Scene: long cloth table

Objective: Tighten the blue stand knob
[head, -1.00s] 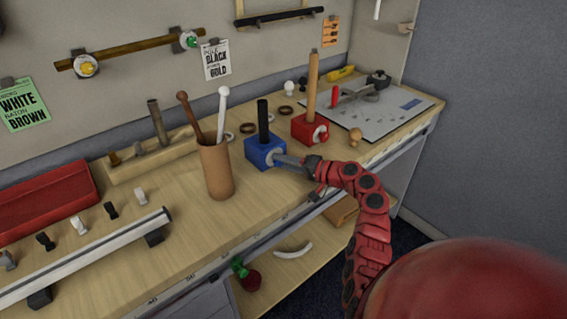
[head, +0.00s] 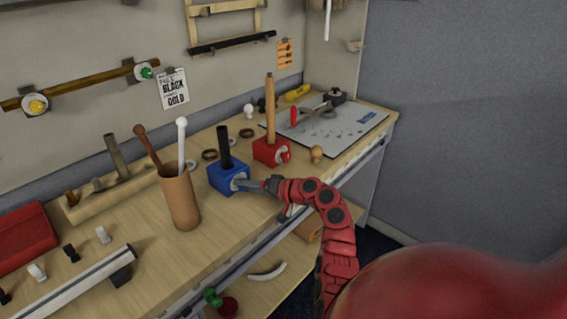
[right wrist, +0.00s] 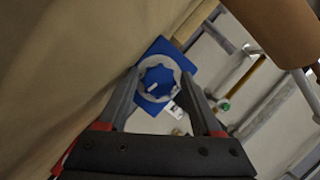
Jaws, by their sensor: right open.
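The blue stand (head: 224,180) is a blue block on the bench with a dark rod upright in it. Its front faces my right gripper (head: 246,184), which comes in from the right and reaches that face. In the right wrist view the blue stand knob (right wrist: 159,79) is lobed, with a white mark and a grey ring around it. There the right gripper (right wrist: 161,92) is open, one finger on each side of the knob. I cannot tell whether the fingers touch it. In the head view the gripper largely hides the knob. My left gripper is not in view.
A red stand (head: 268,151) with a wooden rod is just behind and right. A brown cup (head: 181,204) with two sticks stands left of the blue stand. A grey board (head: 345,124) lies at the far right. The bench's front edge is close to my right arm.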

